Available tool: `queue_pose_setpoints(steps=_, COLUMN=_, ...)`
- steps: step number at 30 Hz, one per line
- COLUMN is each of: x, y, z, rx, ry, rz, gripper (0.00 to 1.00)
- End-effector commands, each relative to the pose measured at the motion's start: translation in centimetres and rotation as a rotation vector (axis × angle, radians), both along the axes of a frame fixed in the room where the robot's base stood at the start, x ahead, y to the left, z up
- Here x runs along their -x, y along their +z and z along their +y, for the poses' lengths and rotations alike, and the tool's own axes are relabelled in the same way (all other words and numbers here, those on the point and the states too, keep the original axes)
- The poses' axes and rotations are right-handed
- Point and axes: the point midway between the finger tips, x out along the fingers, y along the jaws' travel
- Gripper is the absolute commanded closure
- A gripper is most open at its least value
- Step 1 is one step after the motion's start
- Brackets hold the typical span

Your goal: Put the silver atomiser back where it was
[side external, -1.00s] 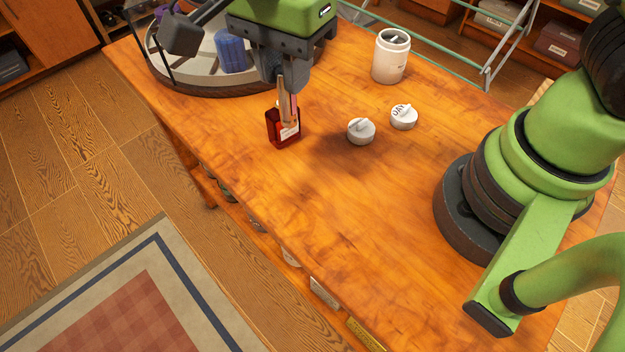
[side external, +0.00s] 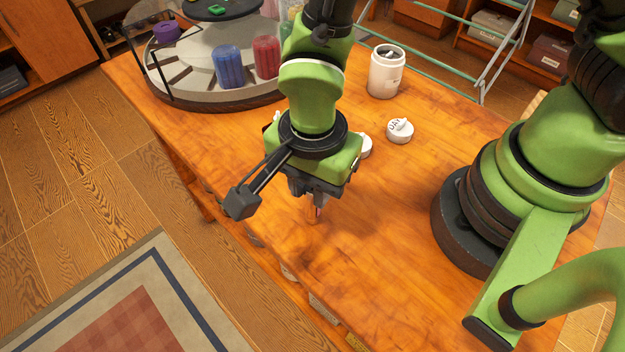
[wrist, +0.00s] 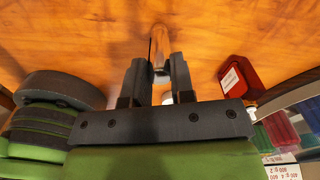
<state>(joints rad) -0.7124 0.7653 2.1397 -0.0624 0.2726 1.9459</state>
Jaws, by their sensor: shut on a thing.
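My gripper (wrist: 155,75) is shut on the silver atomiser (wrist: 160,47), a slim shiny tube that sticks out past the fingertips in the wrist view. In the side view my gripper (side external: 312,200) points down over the front part of the wooden table, and the atomiser's lower end (side external: 318,212) shows just under it. Whether the atomiser touches the table I cannot tell. The arm hides most of the atomiser in the side view.
A red bottle (wrist: 238,77) with a pale label stands right of my gripper in the wrist view. A round tray (side external: 180,92) with coloured candle-like cylinders, a white jar (side external: 386,75), a white lid (side external: 400,131) and a partly hidden lid (side external: 365,146) share the table (side external: 420,290).

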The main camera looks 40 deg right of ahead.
Motion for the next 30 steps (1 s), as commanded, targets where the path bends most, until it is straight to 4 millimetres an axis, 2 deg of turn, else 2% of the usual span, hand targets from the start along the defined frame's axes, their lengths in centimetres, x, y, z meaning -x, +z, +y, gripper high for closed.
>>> queue_pose_setpoints(steps=11, x=0.0, y=-0.4, z=0.0, rx=0.000, ry=-0.001, rz=0.001, gripper=0.99)
queue_pose_setpoints(steps=12, x=0.0, y=-0.4, z=0.0, rx=0.000, ry=-0.001, rz=0.000, gripper=0.68)
queue_pose_setpoints(steps=14, x=0.0, y=-0.4, z=0.0, rx=0.000, ry=-0.001, rz=0.000, gripper=0.54)
queue_pose_setpoints(steps=15, x=0.0, y=-0.4, z=0.0, rx=0.000, ry=-0.001, rz=0.000, gripper=0.52)
queue_pose_setpoints(steps=24, x=0.0, y=-0.1, z=0.0, rx=-0.001, ry=0.000, rz=-0.002, gripper=0.52)
queue_pose_setpoints(steps=30, x=-0.1, y=2.5, z=0.1, rx=-0.004, ry=-0.001, rz=-0.005, gripper=0.52)
